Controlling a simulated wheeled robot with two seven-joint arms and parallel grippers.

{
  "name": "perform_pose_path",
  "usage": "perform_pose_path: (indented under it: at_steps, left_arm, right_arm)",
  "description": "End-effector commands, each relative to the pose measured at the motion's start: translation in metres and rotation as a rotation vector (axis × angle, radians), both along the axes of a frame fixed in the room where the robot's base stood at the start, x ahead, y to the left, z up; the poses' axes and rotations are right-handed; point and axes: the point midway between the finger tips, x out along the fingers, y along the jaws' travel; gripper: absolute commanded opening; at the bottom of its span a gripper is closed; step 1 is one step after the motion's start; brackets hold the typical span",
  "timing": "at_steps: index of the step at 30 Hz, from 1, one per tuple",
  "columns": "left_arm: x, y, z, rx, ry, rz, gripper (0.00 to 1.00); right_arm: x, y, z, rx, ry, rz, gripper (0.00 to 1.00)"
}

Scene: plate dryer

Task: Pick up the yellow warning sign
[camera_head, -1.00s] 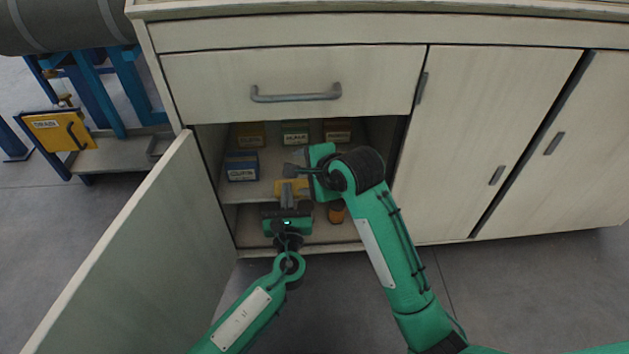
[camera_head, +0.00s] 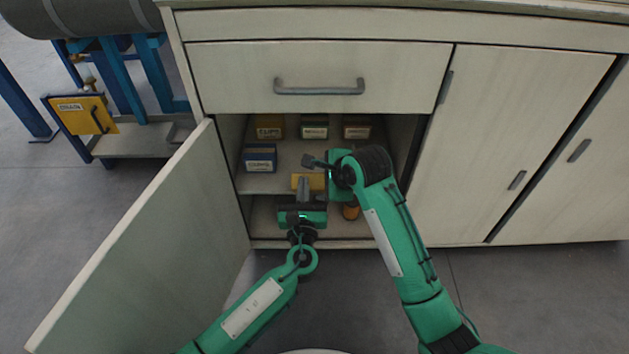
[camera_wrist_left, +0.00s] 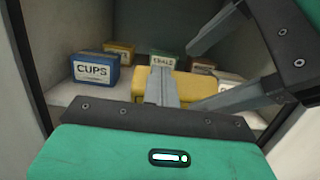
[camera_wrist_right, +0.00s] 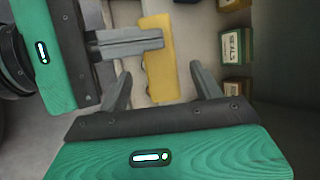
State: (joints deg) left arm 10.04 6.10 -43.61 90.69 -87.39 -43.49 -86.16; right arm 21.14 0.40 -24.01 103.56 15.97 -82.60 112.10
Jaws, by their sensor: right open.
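The yellow warning sign (camera_head: 308,182) lies at the front of the middle shelf inside the open cabinet. It also shows in the left wrist view (camera_wrist_left: 195,86) and the right wrist view (camera_wrist_right: 158,62). My left gripper (camera_head: 303,184) is in front of it. Its fingers are together, and their tips overlap the sign in both wrist views. Whether they pinch part of it is hidden. My right gripper (camera_wrist_right: 160,80) is open, with its fingers spread toward the sign from the right. In the head view its arm partly covers the sign's right side.
A blue box (camera_head: 260,158) stands left on the shelf. Yellow (camera_head: 270,128), green (camera_head: 314,128) and brown (camera_head: 357,128) boxes stand behind. An orange can (camera_head: 350,211) is on the lower shelf. The open door (camera_head: 150,235) bounds the left side. A drawer (camera_head: 320,78) is above.

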Motion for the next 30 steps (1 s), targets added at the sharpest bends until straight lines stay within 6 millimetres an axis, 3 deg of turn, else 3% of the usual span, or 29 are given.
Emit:
perform_pose_path:
  at_steps: [1,12,26,30]
  left_arm:
    - [-0.001,0.002,-0.01,0.005,0.016,0.001,0.0]
    - [-0.001,0.002,-0.009,0.004,0.016,0.002,0.0]
    - [-0.001,0.002,-0.01,0.005,0.016,0.002,0.0]
    - [-0.001,0.002,-0.01,0.005,0.016,0.002,0.0]
  right_arm:
    - [0.005,0.004,-0.009,-0.003,0.002,0.001,0.66]
    - [0.035,0.026,-0.052,-0.001,0.001,0.001,0.66]
    - [0.04,0.029,-0.059,0.001,-0.001,0.001,0.66]
    - [0.04,0.029,-0.059,0.001,-0.001,0.001,0.41]
